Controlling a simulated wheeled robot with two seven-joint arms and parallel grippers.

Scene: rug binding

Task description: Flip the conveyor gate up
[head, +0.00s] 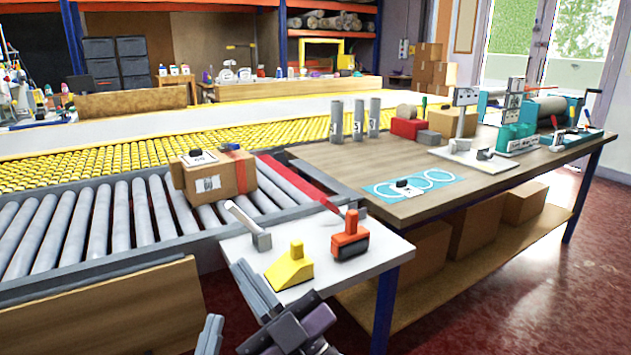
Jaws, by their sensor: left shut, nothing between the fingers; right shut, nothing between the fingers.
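A red bar (300,184), which looks like the conveyor gate, lies low and slanted across the right end of the roller conveyor (118,215). A cardboard box (225,176) with a white label sits on the rollers to its left, with a small black item on top. My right gripper (246,276) is shut and empty at the near left edge of the small white table, well apart from the red bar. My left gripper (211,333) shows only as a grey tip at the bottom edge, shut and empty. The rest of it is out of frame.
The white table (325,285) holds a white-handled tool (248,226), a yellow wedge-shaped block (289,267) and an orange-red tool (350,238). A wooden workbench (350,160) with grey cylinders (359,118) and a blue ringed sheet (413,184) stands right of the conveyor.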

